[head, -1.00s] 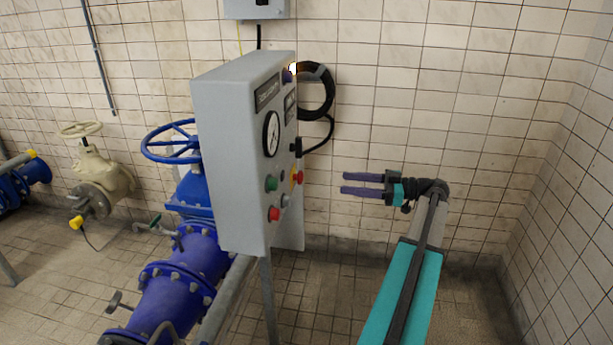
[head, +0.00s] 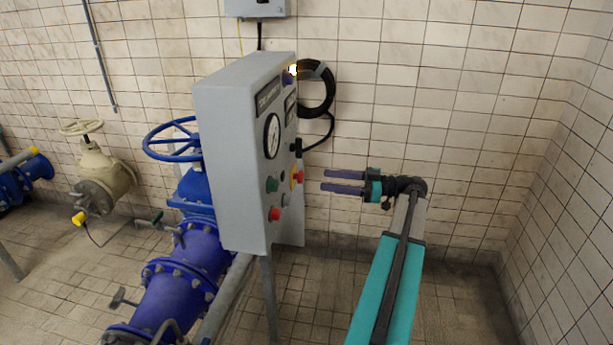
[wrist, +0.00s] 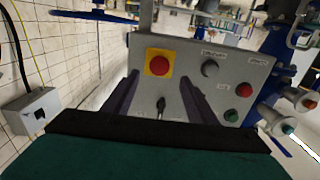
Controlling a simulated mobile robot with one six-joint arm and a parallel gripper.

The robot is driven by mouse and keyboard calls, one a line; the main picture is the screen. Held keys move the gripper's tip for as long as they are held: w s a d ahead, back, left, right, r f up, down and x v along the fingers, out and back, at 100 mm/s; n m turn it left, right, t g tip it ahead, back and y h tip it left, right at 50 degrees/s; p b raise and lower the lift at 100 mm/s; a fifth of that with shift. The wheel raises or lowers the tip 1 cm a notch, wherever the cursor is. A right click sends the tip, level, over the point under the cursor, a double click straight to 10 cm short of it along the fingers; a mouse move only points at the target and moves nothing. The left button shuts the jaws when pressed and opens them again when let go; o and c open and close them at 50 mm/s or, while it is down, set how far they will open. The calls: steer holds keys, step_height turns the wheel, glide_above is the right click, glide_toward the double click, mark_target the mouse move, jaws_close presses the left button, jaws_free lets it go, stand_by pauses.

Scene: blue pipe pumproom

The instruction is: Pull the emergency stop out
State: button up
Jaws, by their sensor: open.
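The emergency stop is a red mushroom button on a yellow square plate (wrist: 159,64), on the front of a grey control cabinet (head: 226,150). In the head view the red emergency stop (head: 299,176) sticks out from the cabinet's right face. My gripper (head: 324,181) is open and empty, its two purple fingers pointing left at the button with a gap between. In the wrist view the fingers of my gripper (wrist: 158,98) stand on either side below the button, and a black key switch (wrist: 161,104) shows between them.
The panel also holds a grey knob (wrist: 210,68), a red button (wrist: 244,89) and a green button (wrist: 231,115). A black cable coil (head: 318,90) hangs on the tiled wall behind. Blue pipes (head: 178,275) stand left of the cabinet.

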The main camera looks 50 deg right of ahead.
mark_target(296, 176)
steer(key=p+x, duration=0.2)
steer(key=x, duration=0.6)
steer(key=shift+p, duration=0.4)
steer(key=shift+c, duration=0.3)
jaws_close()
steer(key=shift+f, duration=0.1)
